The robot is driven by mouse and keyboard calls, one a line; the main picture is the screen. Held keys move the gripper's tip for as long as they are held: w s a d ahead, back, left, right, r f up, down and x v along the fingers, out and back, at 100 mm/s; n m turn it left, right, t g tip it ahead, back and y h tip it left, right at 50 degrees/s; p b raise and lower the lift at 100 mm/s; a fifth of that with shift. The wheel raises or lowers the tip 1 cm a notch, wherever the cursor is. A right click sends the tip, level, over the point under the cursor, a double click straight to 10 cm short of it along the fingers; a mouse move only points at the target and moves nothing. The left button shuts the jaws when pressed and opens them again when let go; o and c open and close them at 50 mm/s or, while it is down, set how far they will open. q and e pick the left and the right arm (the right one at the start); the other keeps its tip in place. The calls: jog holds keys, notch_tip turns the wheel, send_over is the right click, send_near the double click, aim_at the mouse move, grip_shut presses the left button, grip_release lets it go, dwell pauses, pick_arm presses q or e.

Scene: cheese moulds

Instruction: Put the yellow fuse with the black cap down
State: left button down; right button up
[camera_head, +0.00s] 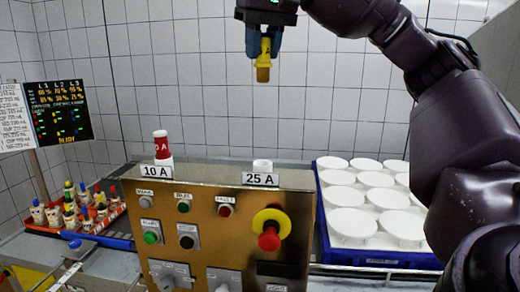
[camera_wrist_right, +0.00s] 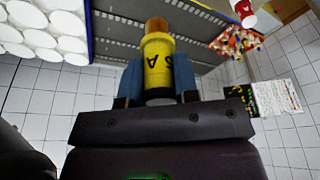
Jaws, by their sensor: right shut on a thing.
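My right gripper (camera_head: 263,42) is shut on a yellow fuse (camera_head: 264,60) and holds it upright in the air, well above the 25 A holder. The fuse has a brownish lower end and dark lettering. The wrist view also shows the fuse (camera_wrist_right: 158,70) between the blue fingers. The white 25 A holder (camera_head: 262,165) stands open behind its label, with no fuse in it. A red fuse (camera_head: 161,144) stands at the 10 A label. My left gripper is not in view.
A brass control panel (camera_head: 220,245) with buttons and a red knob stands in front. A blue crate (camera_head: 325,215) of white moulds is at right. Air around the fuse is clear.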

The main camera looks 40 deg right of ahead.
aim_at(262, 76)
jog(key=shift+s+a+x, duration=0.1)
jog(key=shift+s+x, duration=0.1)
jog(key=shift+x, duration=0.65)
jog(key=shift+s+a+x, duration=0.1)
jog(key=shift+s+x, duration=0.1)
jog(key=shift+x, duration=0.65)
jog(key=shift+s+x, duration=0.15)
jog(key=shift+x, duration=0.75)
jog(key=shift+f+b, duration=0.6)
jog(key=shift+f, duration=5.8)
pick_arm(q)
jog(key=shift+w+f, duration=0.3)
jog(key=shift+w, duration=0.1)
pick_arm(e)
jog(key=shift+f, duration=0.4)
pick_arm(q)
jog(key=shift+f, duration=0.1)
pick_arm(e)
jog(key=shift+f, duration=0.1)
jog(key=o, duration=0.9)
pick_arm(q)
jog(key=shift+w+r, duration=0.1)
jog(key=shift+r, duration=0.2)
